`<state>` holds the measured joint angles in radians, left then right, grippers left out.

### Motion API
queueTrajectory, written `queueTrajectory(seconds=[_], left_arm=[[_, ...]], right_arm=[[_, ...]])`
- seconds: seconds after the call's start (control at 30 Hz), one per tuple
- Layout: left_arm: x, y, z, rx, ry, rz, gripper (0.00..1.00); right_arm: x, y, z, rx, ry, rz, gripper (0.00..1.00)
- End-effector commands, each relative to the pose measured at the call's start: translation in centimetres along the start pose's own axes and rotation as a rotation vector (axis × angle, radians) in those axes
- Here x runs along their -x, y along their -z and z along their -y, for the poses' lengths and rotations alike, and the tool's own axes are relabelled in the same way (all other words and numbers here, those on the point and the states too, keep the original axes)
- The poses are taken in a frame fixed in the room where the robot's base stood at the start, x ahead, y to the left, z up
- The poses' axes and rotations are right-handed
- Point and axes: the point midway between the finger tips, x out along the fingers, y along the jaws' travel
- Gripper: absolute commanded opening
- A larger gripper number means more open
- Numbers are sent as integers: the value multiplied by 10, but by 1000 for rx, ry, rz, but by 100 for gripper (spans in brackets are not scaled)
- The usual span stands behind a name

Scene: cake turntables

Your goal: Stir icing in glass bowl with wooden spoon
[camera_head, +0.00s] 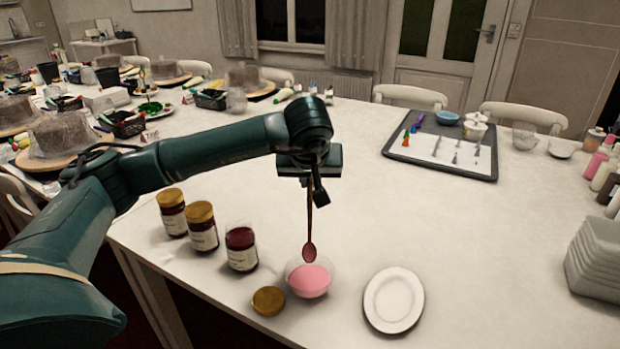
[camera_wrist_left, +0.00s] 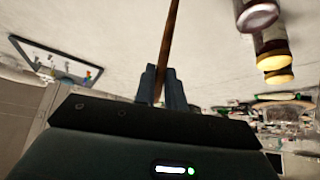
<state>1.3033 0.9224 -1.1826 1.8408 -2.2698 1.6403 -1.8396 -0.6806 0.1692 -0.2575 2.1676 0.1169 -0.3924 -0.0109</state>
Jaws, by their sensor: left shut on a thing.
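My left gripper (camera_head: 308,179) is shut on the wooden spoon (camera_head: 309,225), which hangs almost upright with its bowl end down. In the left wrist view the spoon's handle (camera_wrist_left: 171,40) runs up from between the fingers of the left gripper (camera_wrist_left: 162,82). The glass bowl (camera_head: 291,281) with pink icing (camera_head: 310,280) stands near the table's front edge. The spoon's tip appears just above the icing, at the bowl's far rim; I cannot tell whether it touches. My right gripper is not in view.
Jars (camera_head: 202,228) stand left of the bowl, one open (camera_head: 241,250) with its gold lid (camera_head: 268,301) lying in front. A white plate (camera_head: 394,299) lies right of the bowl. A dark tray (camera_head: 440,170) with nozzles is farther back. The table's middle is clear.

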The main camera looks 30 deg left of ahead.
Motion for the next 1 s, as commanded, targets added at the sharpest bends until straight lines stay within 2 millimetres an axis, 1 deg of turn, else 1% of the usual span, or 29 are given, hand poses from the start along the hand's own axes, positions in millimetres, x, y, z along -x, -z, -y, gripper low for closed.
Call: queueTrajectory(seconds=[0.37, 0.47, 0.8, 1.0], left_arm=[[2, 1, 0, 0, 0, 0, 0], [8, 6, 0, 0, 0, -1, 0], [41, 28, 0, 0, -1, -1, 0], [41, 28, 0, 0, 0, 0, 0]], right_arm=[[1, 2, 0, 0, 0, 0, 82], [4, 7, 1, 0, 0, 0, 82], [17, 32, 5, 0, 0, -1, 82], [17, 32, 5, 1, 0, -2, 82]])
